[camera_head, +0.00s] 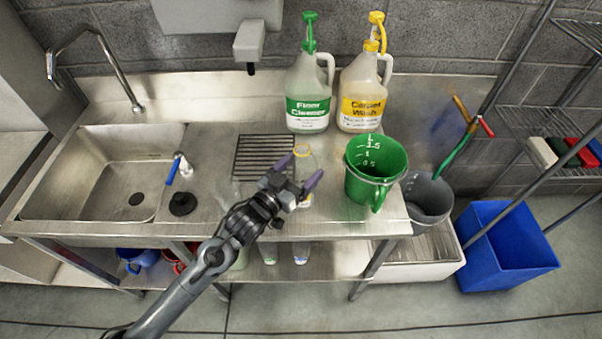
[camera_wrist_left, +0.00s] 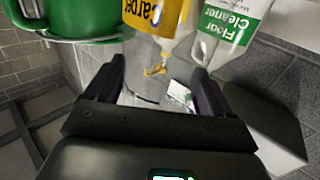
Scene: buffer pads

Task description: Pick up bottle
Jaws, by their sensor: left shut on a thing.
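A small clear bottle (camera_head: 304,164) with a yellow ring at its top stands upright near the front of the steel counter, just right of the drain grate. My left gripper (camera_head: 298,172) reaches it from the front, with one purple-tipped finger on each side, and is shut on it. In the left wrist view, the see-through bottle (camera_wrist_left: 155,70) shows faintly between the two dark fingers, its yellow part near the tips. The gripper hides part of the bottle's lower body. My right gripper is not in view.
A Floor Cleaner jug (camera_head: 308,92) and a Carpet Wash jug (camera_head: 360,92) stand behind. A green measuring jug (camera_head: 375,168) stands close on the right. A sink (camera_head: 105,172) lies left, with a blue-handled brush (camera_head: 178,166) and black stopper (camera_head: 183,204) beside it.

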